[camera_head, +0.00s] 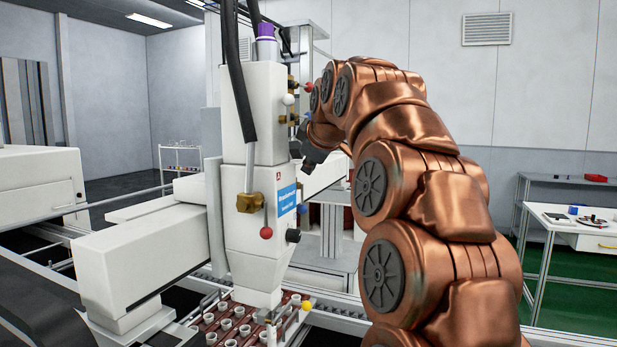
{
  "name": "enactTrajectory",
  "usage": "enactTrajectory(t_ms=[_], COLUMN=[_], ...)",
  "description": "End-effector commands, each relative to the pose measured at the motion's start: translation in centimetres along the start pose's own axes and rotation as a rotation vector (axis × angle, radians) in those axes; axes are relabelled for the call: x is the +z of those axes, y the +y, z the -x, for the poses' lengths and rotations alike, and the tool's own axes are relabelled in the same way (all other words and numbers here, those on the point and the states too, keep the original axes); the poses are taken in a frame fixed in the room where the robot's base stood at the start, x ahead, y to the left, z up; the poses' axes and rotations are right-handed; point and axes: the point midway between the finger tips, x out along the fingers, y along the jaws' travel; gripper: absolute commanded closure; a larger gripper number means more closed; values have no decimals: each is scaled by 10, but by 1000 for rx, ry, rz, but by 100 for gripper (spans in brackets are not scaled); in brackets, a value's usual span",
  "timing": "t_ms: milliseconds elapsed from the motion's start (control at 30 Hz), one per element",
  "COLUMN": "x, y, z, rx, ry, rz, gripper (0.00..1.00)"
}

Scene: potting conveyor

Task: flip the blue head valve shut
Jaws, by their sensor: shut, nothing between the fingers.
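The white dispensing head (262,160) stands upright over the conveyor. Higher on the right side are brass fittings with a white ball (288,99) and a red ball (309,87). My gripper (309,158), dark, small and partly hidden by my copper arm, is shut and empty beside the head's right side. I cannot tell whether it touches anything.
Below the head is a brown tray (207,326) with several white cups, and a yellow ball (307,306) at its right. Black hoses (238,80) run down the head. A white bench (575,232) stands at the right.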

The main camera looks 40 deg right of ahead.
Motion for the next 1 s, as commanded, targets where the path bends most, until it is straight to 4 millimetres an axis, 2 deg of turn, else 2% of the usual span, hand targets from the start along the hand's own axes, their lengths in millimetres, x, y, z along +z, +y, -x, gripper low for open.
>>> enactTrajectory(t_ms=[533,1000], x=[-4,-24], y=[4,24], z=[6,31], rx=[0,1], ry=[0,1], rz=[0,0], gripper=[100,100])
